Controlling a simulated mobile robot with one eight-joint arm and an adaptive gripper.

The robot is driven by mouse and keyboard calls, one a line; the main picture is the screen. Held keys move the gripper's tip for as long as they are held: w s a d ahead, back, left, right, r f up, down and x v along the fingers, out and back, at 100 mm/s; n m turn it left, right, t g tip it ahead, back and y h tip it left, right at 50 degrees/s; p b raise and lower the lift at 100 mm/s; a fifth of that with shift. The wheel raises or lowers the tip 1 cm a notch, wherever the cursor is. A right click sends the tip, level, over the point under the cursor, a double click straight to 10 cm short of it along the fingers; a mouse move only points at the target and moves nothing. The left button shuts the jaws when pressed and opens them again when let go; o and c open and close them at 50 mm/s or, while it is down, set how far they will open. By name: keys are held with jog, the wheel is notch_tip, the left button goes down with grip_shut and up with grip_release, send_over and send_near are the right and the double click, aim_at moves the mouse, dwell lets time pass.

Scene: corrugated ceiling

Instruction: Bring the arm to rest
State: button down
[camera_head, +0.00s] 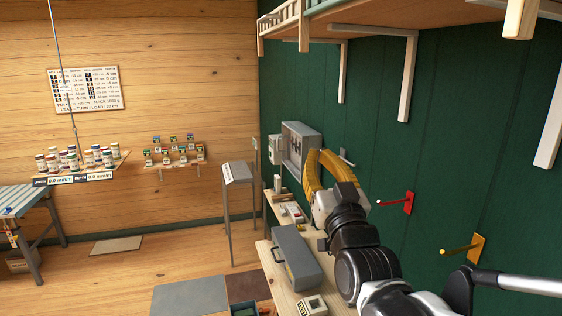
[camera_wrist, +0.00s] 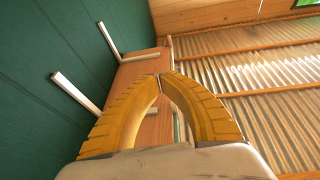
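My gripper (camera_head: 314,156) has two ribbed yellow fingers and is raised in front of the green wall, above the workbench. In the wrist view the fingertips of my gripper (camera_wrist: 160,77) meet. An arch-shaped gap lies below the tips, with nothing held in it. The arm reaches in from the lower right of the head view. The wrist view looks up past the fingers to a wooden shelf and the corrugated ceiling.
A wooden shelf (camera_head: 400,17) on white brackets overhangs the arm. Red (camera_head: 408,201) and yellow (camera_head: 474,245) pegs stick out of the green wall. A grey case (camera_head: 297,257) lies on the bench below. A grey stand (camera_head: 238,173) is beyond. Open floor lies left.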

jog(key=s+d+f+g+h+b, duration=0.1)
jog(key=s+d+f+g+b, duration=0.2)
jog(key=f, duration=1)
jog(key=s+d+f+m+g+h+b, duration=0.1)
jog(key=s+d+f+g+b, duration=0.2)
jog(key=s+f, duration=0.9)
jog(key=s+d+f+g+h+b, duration=0.1)
jog(key=s+d+f+g+b, duration=0.2)
jog(key=s+f+g, duration=0.4)
notch_tip(320, 180, down, 7)
jog(key=shift+s+d+r+g+h, duration=0.15)
jog(key=shift+d+g+h, duration=0.25)
jog(key=shift+d+g, duration=0.45)
